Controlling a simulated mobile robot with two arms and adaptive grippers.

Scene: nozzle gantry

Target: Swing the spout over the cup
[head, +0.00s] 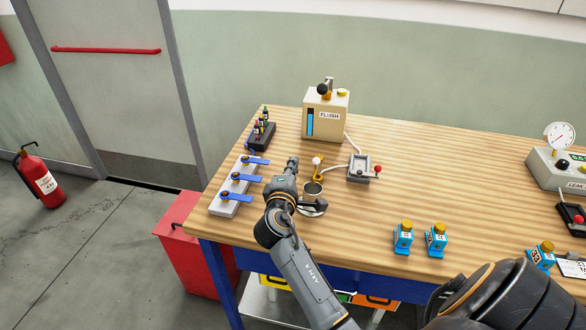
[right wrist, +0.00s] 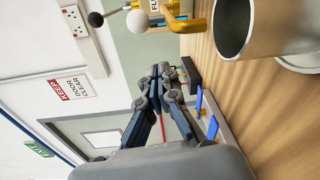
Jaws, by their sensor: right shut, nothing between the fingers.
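The cup (head: 313,188) stands upright on a round plate (head: 320,211) on the wooden bench, partly hidden by my right arm. It shows large at the upper right of the right wrist view (right wrist: 262,30). A yellow spout part with a white ball knob (head: 317,160) rises just behind the cup; its yellow part also shows in the right wrist view (right wrist: 187,24). I cannot tell whether its outlet is over the cup. My right gripper (head: 292,164) is shut and empty, left of the knob and apart from it. My left gripper is not in view.
A cream box with a black-knobbed lever (head: 340,121) stands behind.

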